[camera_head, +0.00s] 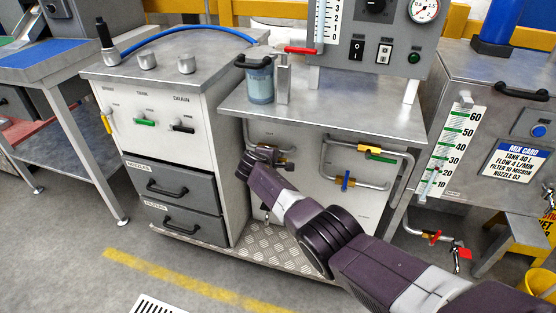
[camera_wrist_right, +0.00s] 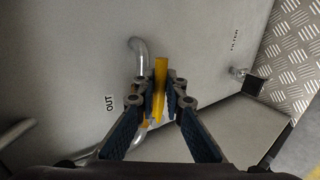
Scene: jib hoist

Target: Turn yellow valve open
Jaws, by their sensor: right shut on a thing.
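The yellow valve handle (camera_wrist_right: 161,72) stands between the fingertips of my right gripper (camera_wrist_right: 160,88) in the right wrist view, on a bent metal pipe (camera_wrist_right: 138,48) near an OUT label. The right gripper is shut on the handle, a finger on each side. In the head view the right gripper (camera_head: 268,157) is at the pipe on the left part of the middle cabinet's front panel, where the gripper and arm largely hide the valve. My left gripper is not in view.
Beside it on the same panel are a green valve handle (camera_head: 376,156) and a blue valve handle (camera_head: 346,182) on pipes. The left cabinet (camera_head: 150,110) has three small levers and two drawers (camera_head: 172,188). A checkered metal plate (camera_head: 262,262) lies below.

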